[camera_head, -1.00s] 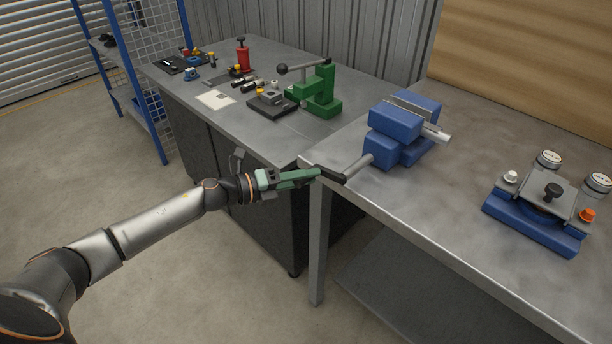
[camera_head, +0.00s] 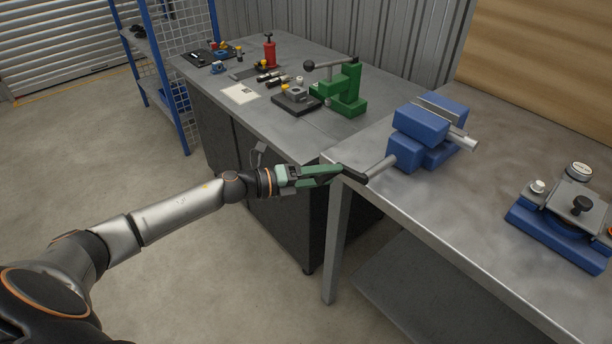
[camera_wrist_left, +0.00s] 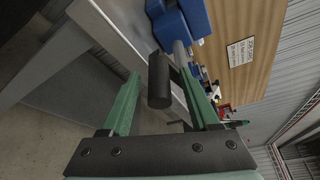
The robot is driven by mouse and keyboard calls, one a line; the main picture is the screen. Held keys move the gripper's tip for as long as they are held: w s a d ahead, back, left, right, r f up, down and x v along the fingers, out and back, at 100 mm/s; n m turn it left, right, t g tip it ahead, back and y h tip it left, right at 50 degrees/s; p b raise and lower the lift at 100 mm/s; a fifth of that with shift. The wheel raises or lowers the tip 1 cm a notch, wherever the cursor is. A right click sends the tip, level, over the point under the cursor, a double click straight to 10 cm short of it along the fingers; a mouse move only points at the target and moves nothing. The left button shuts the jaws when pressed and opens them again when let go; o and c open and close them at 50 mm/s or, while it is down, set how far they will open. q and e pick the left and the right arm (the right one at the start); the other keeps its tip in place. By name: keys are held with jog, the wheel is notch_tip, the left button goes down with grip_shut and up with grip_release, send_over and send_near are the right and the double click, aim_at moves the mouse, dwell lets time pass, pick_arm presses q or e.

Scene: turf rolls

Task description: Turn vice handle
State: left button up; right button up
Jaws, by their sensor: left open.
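The blue bench vice (camera_head: 418,126) stands near the left end of the grey metal bench. A grey screw (camera_head: 380,167) sticks out of its front toward the bench edge and ends in a dark handle bar (camera_head: 354,174). My left gripper (camera_head: 338,171) comes in from the left at the handle. In the left wrist view, its two green fingers are open and the black handle (camera_wrist_left: 159,84) lies between their tips, with a visible gap on the sides. The blue vice (camera_wrist_left: 172,25) shows beyond it. My right gripper is not in view.
A green press (camera_head: 343,92) and small tools stand on the workbench behind (camera_head: 300,134). A blue fixture with gauges (camera_head: 560,225) sits right of the vice. The bench leg (camera_head: 335,245) stands below the handle. The bench top between vice and fixture is clear.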

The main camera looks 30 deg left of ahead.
pick_arm(q)
jog(key=b+v, duration=0.1)
jog(key=v, duration=1.1)
dwell(0.5)
jog(key=s+d+f+n+g+y+p, duration=0.1)
jog(key=s+d+f+n+y, duration=0.1)
jog(key=s+d+f+n, duration=0.3)
jog(key=s+d+f+n+g+y+p, duration=0.1)
jog(key=s+d+f+n+y, duration=0.2)
jog(key=n, duration=1.1)
jog(key=s+d+f+n+g+y+p, duration=0.1)
jog(key=s+d+f+n+y+p, duration=0.1)
jog(key=s+d+f+n, duration=0.6)
notch_tip(320, 180, down, 6)
jog(key=s+n+y, duration=0.1)
jog(key=s, duration=0.1)
jog(key=shift+s+n, duration=0.3)
jog(key=shift+s, duration=0.1)
jog(key=shift+a, duration=0.1)
